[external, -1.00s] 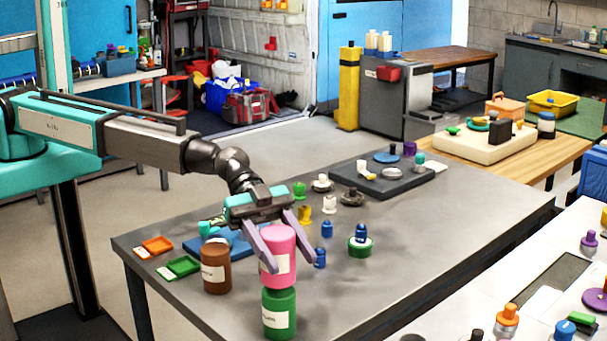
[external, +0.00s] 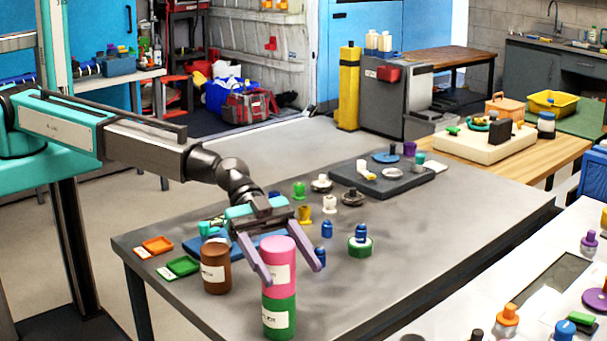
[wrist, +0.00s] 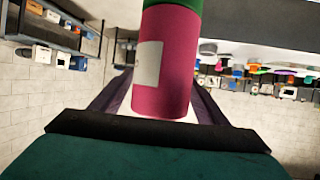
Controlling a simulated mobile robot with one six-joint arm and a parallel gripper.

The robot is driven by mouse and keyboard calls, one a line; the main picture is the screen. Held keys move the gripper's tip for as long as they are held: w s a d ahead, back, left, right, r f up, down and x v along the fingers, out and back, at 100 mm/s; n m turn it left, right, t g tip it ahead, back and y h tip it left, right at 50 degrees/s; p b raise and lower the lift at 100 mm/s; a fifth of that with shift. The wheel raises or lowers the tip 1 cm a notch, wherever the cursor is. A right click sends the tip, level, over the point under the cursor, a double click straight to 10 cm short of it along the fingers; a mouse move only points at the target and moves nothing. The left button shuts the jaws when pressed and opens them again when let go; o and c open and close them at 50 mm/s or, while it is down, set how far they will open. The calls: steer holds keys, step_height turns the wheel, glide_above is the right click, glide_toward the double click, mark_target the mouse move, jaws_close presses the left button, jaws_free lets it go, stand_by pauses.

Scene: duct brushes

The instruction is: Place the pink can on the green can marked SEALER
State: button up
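The pink can (external: 279,262) stands upright on top of the green can (external: 279,317) near the table's front edge, and the two look aligned and touching. The green can's white label faces the camera, but its lettering is too small to read. My gripper (external: 294,273) is open, its two lilac fingers apart on either side of the pink can with a visible gap. In the wrist view the pink can (wrist: 167,60) fills the space ahead of the fingers, with a strip of the green can (wrist: 173,4) at its far end.
A brown can (external: 215,268) stands just left of the stack. Orange (external: 157,245) and green (external: 183,267) trays lie further left. Small blue, yellow and white pieces stand behind. The table to the right is mostly clear.

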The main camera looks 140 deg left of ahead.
mark_target(271, 237)
steer(key=shift+r+p, duration=0.15)
steer(key=shift+p, duration=0.15)
steer(key=shift+s+r+b, duration=0.1)
steer(key=shift+s+b, duration=0.2)
steer(key=shift+s, duration=0.2)
steer(key=shift+b+v, duration=1.85)
steer(key=shift+v, duration=3.65)
steer(key=shift+a+r, duration=0.1)
steer(key=s+d+f+m+g+h+p, duration=0.3)
steer(key=s+d+f+g, duration=0.9)
steer(key=s+d+f, duration=1)
steer(key=s+d+f+n+g+y+b, duration=0.2)
steer(key=s+f+g, duration=0.1)
steer(key=s+f, duration=1.2)
steer(key=s+d+f+n+g+y+b, duration=0.2)
steer(key=s+f+n+g+y+b, duration=0.1)
steer(key=s+f, duration=1.2)
steer(key=shift+s+d+g+y, duration=0.3)
steer(key=shift+s+g, duration=0.3)
steer(key=shift+s, duration=0.2)
